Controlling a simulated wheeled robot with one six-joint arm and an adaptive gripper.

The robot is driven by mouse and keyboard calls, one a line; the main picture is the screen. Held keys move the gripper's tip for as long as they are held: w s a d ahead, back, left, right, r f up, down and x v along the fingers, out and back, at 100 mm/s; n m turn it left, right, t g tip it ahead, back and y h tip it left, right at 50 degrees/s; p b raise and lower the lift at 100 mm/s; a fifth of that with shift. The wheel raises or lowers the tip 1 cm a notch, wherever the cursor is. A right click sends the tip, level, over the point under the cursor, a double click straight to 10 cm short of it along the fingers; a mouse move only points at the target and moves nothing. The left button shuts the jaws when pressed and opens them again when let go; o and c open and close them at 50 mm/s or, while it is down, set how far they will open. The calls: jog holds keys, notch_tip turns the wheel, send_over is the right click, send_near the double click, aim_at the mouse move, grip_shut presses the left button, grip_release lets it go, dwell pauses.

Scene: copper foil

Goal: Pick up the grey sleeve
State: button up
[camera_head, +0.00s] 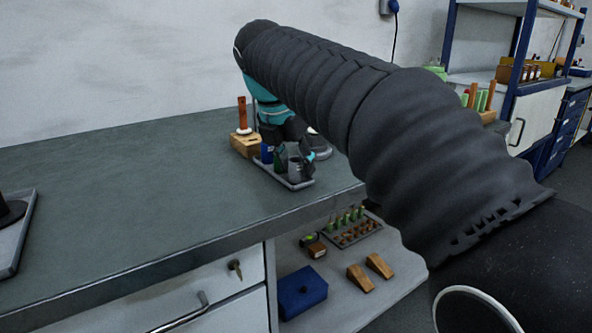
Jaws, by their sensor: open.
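The grey sleeve (295,168) appears to be the small grey piece standing in a light grey tray (268,170) on the workbench. A blue piece (266,153) and a dark green piece (280,158) stand in the same tray, to its left. My gripper (309,156) is small and dark in this view, close by the grey sleeve at the tray's right end. It is open. Whether its fingers are around the sleeve or only beside it, I cannot tell. My arm hides the area right of the gripper.
A wooden block (245,144) with an orange-brown upright piece stands just behind the tray. The grey benchtop (130,190) is clear to the left, up to another tray (22,235). A lower shelf holds a blue box (302,292) and wooden wedges (360,278).

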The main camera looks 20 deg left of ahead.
jog(key=c, duration=0.5)
